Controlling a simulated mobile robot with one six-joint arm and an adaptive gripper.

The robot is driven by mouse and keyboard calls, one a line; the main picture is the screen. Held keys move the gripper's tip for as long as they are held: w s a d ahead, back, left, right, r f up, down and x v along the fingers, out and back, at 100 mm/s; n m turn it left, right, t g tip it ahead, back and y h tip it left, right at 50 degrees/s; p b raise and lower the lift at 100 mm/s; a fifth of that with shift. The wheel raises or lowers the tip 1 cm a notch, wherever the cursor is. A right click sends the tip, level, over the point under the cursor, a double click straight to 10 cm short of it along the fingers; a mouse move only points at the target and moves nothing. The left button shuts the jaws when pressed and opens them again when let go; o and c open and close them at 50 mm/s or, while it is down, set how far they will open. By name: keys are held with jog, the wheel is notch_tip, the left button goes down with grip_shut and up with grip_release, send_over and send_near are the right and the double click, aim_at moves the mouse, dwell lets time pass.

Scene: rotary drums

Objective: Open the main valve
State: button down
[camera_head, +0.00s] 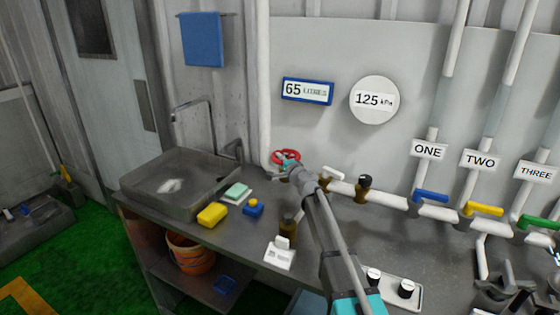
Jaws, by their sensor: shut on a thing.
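The main valve appears to be a red round handwheel (286,155) on the white pipework, beside the vertical white pipe at the back of the counter. My gripper (287,168) is at the front edge of this wheel and shut on it. The fingertips and the near part of the wheel overlap, so the exact grip is hard to see. My arm reaches in from the lower right and hides part of the counter and the pipe behind it.
A sink (180,182) with a tap (208,115) is left of the wheel. A yellow sponge (212,215), a blue item (253,208) and a small brown bottle (289,224) stand on the counter (245,238). Blue (430,195), yellow (483,209) and green (540,222) handles are at right.

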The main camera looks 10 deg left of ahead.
jog(key=shift+s+d+n+g+y, duration=0.1)
jog(key=shift+d+n+g+y, duration=0.1)
jog(key=shift+n+g+y, duration=0.65)
jog(key=shift+s+d+n+g+y, duration=0.1)
jog(key=shift+d+n+g+y, duration=0.05)
jog(key=shift+n+g+y, duration=0.7)
jog(key=shift+s+d+n+g+y, duration=0.1)
jog(key=shift+d+n+g+y, duration=0.1)
jog(key=shift+n+g+y, duration=0.65)
jog(key=shift+m, duration=0.25)
jog(key=c, duration=0.6)
grip_release()
jog(key=shift+o, duration=0.2)
jog(key=v, duration=1.2)
jog(key=shift+r, duration=0.2)
